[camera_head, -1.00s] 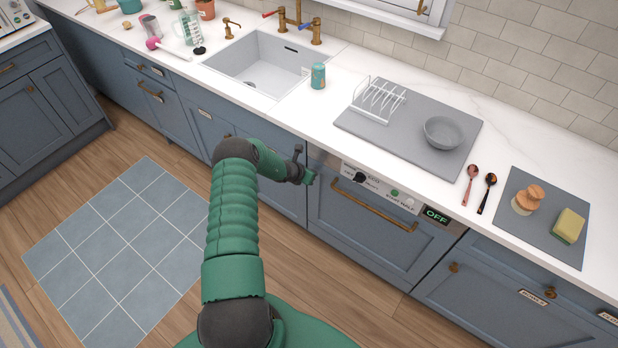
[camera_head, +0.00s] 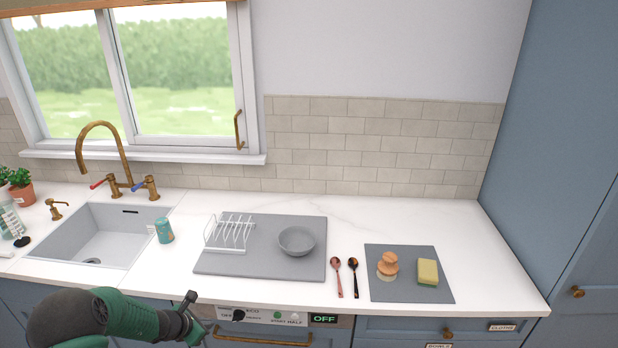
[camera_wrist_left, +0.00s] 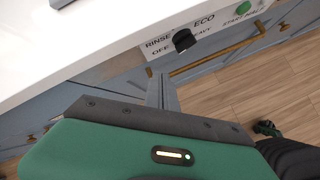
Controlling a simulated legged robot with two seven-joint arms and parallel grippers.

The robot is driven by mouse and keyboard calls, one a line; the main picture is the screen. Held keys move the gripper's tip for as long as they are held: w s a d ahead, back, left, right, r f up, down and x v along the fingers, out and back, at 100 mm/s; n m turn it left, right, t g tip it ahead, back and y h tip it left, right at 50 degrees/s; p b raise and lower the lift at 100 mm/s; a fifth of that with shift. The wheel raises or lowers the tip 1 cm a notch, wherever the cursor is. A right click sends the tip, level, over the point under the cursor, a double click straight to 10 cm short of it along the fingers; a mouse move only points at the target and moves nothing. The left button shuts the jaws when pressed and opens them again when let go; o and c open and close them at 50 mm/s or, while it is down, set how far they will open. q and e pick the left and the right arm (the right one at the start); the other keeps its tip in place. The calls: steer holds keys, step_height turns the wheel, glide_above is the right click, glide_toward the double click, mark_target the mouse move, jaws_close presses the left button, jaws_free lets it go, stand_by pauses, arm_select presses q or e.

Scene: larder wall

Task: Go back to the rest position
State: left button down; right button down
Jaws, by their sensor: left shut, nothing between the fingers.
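My left gripper (camera_head: 190,313) is at the bottom left of the head view, in front of the counter edge by the dishwasher panel. It is shut and empty. In the left wrist view the shut fingers (camera_wrist_left: 162,92) point toward the dishwasher front, just below the white counter edge. The dishwasher panel (camera_head: 262,317) has a black dial (camera_head: 239,314), a green button and a display reading OFF. The dial also shows in the left wrist view (camera_wrist_left: 184,41), a little beyond the fingers and apart from them. My right gripper is not in view.
The white counter (camera_head: 380,220) holds a grey mat (camera_head: 270,265) with a white rack (camera_head: 232,234) and grey bowl (camera_head: 296,241), two spoons, and a dark mat (camera_head: 408,293) with brush and sponge (camera_head: 428,272).

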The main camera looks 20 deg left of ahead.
arm_select(q)
steer(key=s+d+r+m+g+h, duration=0.1)
steer(key=s+d+r+m, duration=0.15)
steer(key=d+m, duration=0.4)
steer(key=s+d+r+m+g, duration=0.1)
steer(key=s+d+r+m, duration=0.15)
steer(key=d+m, duration=0.4)
steer(key=s+d+r+m+g+h, duration=0.1)
steer(key=s+d+r+m, duration=0.15)
steer(key=d+m, duration=0.45)
steer(key=s+d+r+m+g+y, duration=0.1)
steer(key=s+d+r+m, duration=0.1)
steer(key=s+m, duration=0.3)
steer(key=s+d+r+m+y, duration=0.1)
steer(key=s+d+r+m, duration=0.1)
steer(key=s+d+m, duration=0.3)
steer(key=shift+s+d+r+m+g, duration=0.3)
steer(key=shift+s+r+m+g, duration=0.1)
steer(key=shift+s, duration=0.55)
steer(key=shift+a+f, duration=0.1)
